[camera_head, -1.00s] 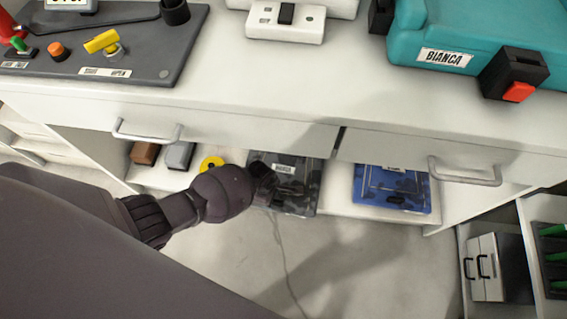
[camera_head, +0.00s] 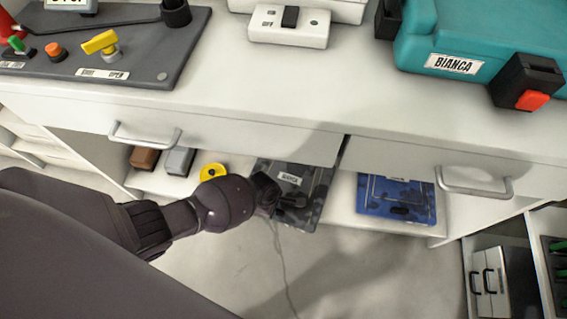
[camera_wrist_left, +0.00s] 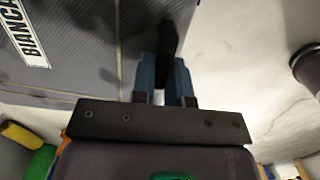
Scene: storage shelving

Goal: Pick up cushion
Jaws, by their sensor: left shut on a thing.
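I cannot make out a clear cushion. A flat dark grey, mottled case (camera_head: 316,190) with a white "BIANCA" label lies in the open shelf under the counter, its front part over the shelf's edge. It also fills the upper left of the left wrist view (camera_wrist_left: 75,70). My left gripper (camera_head: 272,196) is at its front left and hides part of it. In the left wrist view my left gripper's blue-grey fingers (camera_wrist_left: 166,72) are shut on a black handle-like part (camera_wrist_left: 168,40) beside the case. My right gripper is not in view.
A blue case (camera_head: 372,195) lies to the right on the same shelf. A yellow roll (camera_head: 213,172), a grey block (camera_head: 179,160) and a brown block (camera_head: 145,158) are to the left. Drawer handles (camera_head: 475,191) stick out above. Open floor (camera_head: 350,275) lies in front.

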